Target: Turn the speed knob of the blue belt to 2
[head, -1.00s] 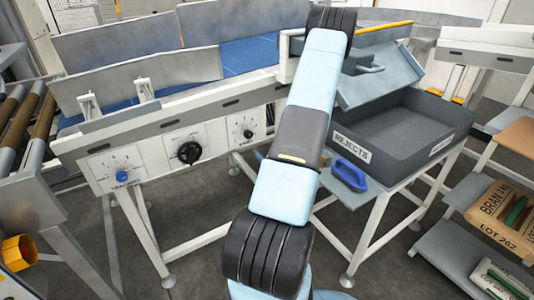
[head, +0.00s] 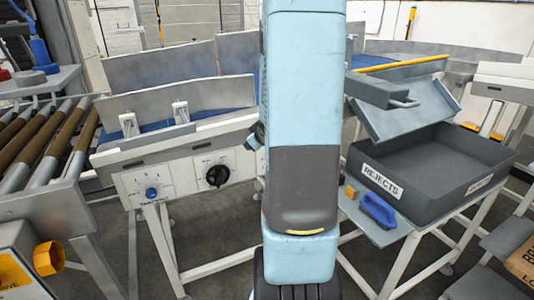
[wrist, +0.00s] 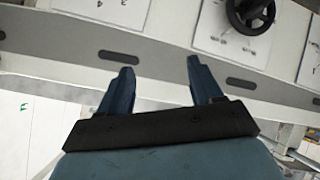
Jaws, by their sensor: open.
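The blue belt (head: 200,116) runs behind metal side guards. Its front panel carries a small blue knob (head: 151,193) and a large black knob (head: 217,176) on white dial plates. The dial lettering is too small to read now. A third dial, seen earlier right of the black knob, is hidden behind my arm in the head view. In the wrist view my gripper (wrist: 159,68) is open and empty, with its fingers over the pale panel frame. A black knob (wrist: 250,12) shows at the top right, apart from the fingers.
A dark grey rejects bin (head: 430,165) stands at the right, with a blue-handled object (head: 377,210) beside it. Floor shows under the belt frame.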

